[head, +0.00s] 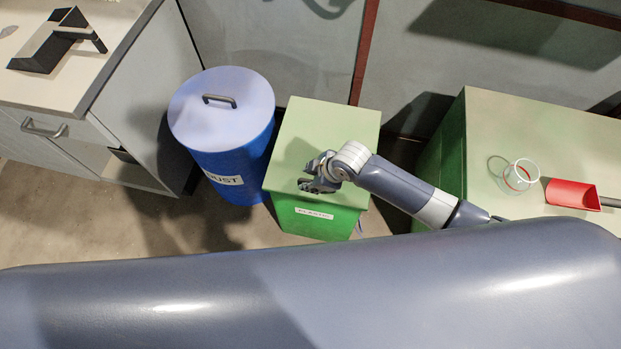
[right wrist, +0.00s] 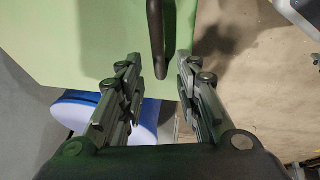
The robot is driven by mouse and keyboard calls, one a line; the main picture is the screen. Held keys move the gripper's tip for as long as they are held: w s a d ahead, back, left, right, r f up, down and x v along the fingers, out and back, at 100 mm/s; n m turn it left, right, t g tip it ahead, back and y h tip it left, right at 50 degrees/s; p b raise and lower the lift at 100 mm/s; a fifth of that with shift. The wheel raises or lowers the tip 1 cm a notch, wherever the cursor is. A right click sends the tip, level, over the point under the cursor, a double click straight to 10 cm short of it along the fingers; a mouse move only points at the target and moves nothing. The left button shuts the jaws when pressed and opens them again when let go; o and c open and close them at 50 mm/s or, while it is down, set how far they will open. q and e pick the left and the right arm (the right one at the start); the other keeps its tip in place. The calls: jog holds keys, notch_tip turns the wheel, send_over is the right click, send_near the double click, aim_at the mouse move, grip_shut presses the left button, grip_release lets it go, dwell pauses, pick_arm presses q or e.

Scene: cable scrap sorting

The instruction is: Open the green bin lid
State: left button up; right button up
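The green bin (head: 298,221) stands on the floor with its pale green lid (head: 327,122) closed flat on top. A white label reading PLASTIC is on its front. My right gripper (head: 307,179) is over the front left part of the lid. In the right wrist view my right gripper (right wrist: 160,66) is open, and a dark bar-like handle (right wrist: 157,35) on the lid shows between its fingertips. No contact with the handle is visible. In the head view the handle is hidden by the gripper. My left gripper is not in view.
A blue dust bin (head: 236,172) with a closed lid and handle stands close to the left. Right of the green bin is a green-sided table (head: 484,125) with a clear ring-shaped container (head: 521,174) and a red scoop (head: 573,195). A drawer cabinet (head: 140,70) is at the far left.

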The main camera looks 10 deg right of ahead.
jog(key=shift+w+a+f, duration=0.2)
jog(key=shift+a+f, duration=0.05)
jog(key=shift+f, duration=0.3)
grip_shut()
jog(key=shift+w+d+r+p, duration=0.1)
jog(key=shift+r+p, duration=0.3)
jog(key=shift+r, duration=0.1)
jog(key=w+d+r+g+y+p, duration=0.1)
jog(key=w+r, duration=0.3)
jog(key=r, duration=0.4)
jog(key=w+d+r+m+g+p, duration=0.1)
jog(key=w+r+g, duration=0.3)
jog(key=r, duration=0.4)
jog(key=shift+w+d+r+y+p, duration=0.35)
jog(key=shift+w+d+p, duration=0.2)
jog(key=shift+w+p, duration=0.25)
